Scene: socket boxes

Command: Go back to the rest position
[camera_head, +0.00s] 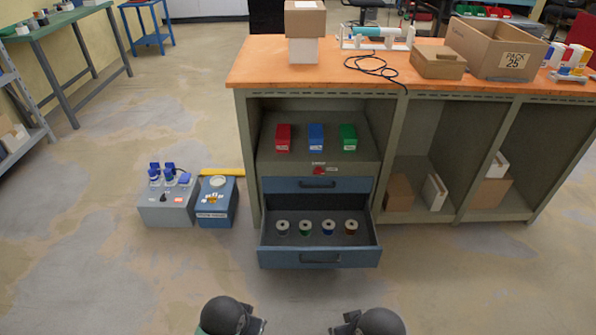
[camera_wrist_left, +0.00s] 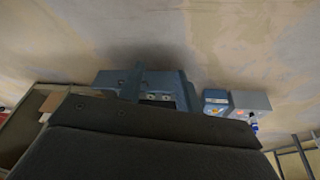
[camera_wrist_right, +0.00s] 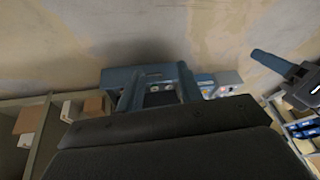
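The dark rounded end of my left arm (camera_head: 226,315) shows at the bottom edge of the head view, left of centre. The dark end of my right arm (camera_head: 376,322) shows right of centre. Both are in front of the open drawer, apart from each other and from the workbench. In the left wrist view the dark body of my left gripper (camera_wrist_left: 150,120) fills the lower part. The dark body of my right gripper (camera_wrist_right: 165,125) does so in the right wrist view.
A workbench (camera_head: 440,85) with an orange top stands ahead. Its lower blue drawer (camera_head: 320,258) is open, with several spools inside. Red, blue and green boxes sit above on a shelf. A grey box (camera_head: 165,207) and a blue box (camera_head: 216,208) stand on the floor left.

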